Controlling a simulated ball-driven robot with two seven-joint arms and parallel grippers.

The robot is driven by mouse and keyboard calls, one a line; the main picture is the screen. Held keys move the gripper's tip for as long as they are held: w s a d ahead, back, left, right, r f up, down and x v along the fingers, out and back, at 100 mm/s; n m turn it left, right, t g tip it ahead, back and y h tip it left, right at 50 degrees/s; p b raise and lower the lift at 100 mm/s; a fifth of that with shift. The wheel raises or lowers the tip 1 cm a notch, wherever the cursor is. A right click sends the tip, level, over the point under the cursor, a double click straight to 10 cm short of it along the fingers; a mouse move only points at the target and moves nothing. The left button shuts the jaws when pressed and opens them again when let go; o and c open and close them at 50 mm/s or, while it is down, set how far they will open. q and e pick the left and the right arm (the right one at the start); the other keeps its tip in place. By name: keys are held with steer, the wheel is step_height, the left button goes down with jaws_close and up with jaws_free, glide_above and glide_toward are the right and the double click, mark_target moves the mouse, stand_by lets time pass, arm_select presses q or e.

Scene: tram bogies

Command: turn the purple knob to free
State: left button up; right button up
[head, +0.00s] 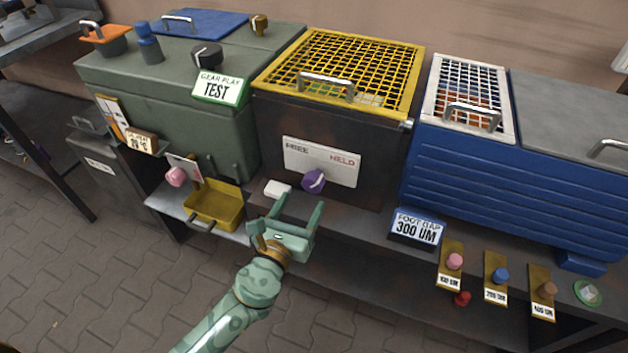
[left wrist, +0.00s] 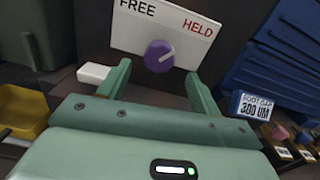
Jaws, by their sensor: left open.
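The purple knob (head: 313,181) sits on the front of a dark box, at the lower edge of a white plate (head: 330,165) marked FREE at left and HELD at right. In the left wrist view the knob (left wrist: 159,56) shows a white pointer line directed right and slightly up, toward the HELD side. My left gripper (head: 300,202) is open and empty, just in front of and below the knob. In the left wrist view its fingers (left wrist: 158,72) stand to either side of the knob, apart from it. My right gripper is not in view.
A white block (head: 277,189) lies on the ledge left of the knob, close to my left finger. A yellow tray (head: 217,206) is further left. A yellow mesh lid (head: 350,65) tops the dark box. A FOOT GAP sign (head: 416,228) stands to the right.

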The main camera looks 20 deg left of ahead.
mark_target(310, 187)
arm_select(q)
steer(key=w, duration=0.8)
steer(key=shift+w+d+f+b, duration=0.1)
steer(key=shift+w+b, duration=0.1)
steer(key=shift+b, duration=0.15)
steer(key=c, duration=1)
